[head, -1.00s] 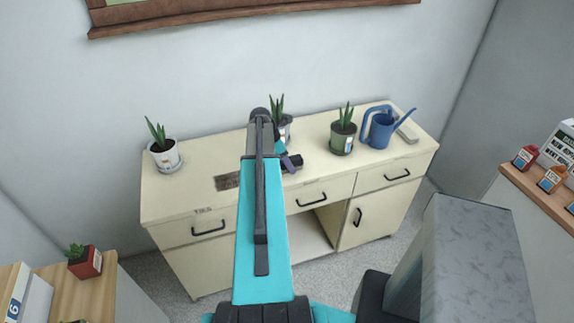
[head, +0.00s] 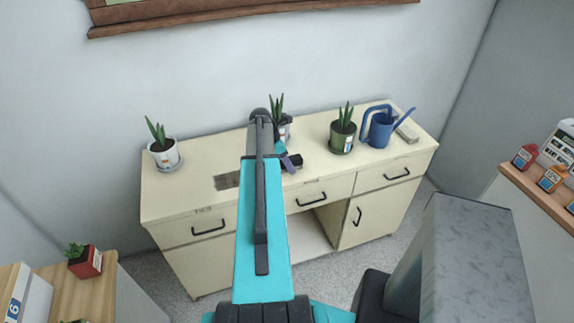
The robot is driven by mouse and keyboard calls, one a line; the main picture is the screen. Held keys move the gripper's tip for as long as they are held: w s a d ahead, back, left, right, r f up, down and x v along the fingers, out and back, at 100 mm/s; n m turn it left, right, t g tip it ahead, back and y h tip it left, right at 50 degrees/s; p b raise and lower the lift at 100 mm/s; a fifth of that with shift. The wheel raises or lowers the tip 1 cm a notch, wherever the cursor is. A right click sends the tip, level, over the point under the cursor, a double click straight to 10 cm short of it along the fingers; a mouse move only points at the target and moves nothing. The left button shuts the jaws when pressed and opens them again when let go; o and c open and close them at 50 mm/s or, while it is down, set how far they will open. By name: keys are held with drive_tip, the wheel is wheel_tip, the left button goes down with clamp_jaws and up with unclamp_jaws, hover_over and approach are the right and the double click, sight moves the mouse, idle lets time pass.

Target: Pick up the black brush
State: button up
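A dark, short object, which looks like the black brush (head: 294,160), lies on the cream desk (head: 200,205), just right of my arm. My arm stretches over the desk and covers part of this area. A small teal and purple part (head: 286,162) shows beside the arm, touching or overlapping the dark object in the picture; it looks like part of my gripper. The rest of the gripper is hidden behind the arm. I cannot see whether its fingers are open or shut, or whether they touch the brush.
A potted plant in a white pot (head: 166,155) stands at the desk's left. Another plant (head: 279,120) stands behind my arm. A green pot (head: 342,138) and a blue watering can (head: 380,130) are at right. A flat brownish item (head: 226,181) lies left of my arm.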

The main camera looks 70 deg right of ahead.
sight(291, 159)
idle(0.3)
drive_tip(key=c, duration=1.2)
drive_tip(key=shift+r, duration=0.1)
drive_tip(key=shift+r+b, duration=0.95)
drive_tip(key=shift+r, duration=0.65)
drive_tip(key=shift+s+a+r, duration=0.2)
drive_tip(key=shift+s+r, duration=0.05)
drive_tip(key=s+a+r+b, duration=0.1)
drive_tip(key=s+a+b, duration=0.3)
drive_tip(key=s+a, duration=0.5)
drive_tip(key=s, duration=0.3)
drive_tip(key=shift+s+r+b, duration=0.25)
drive_tip(key=shift+b, duration=0.05)
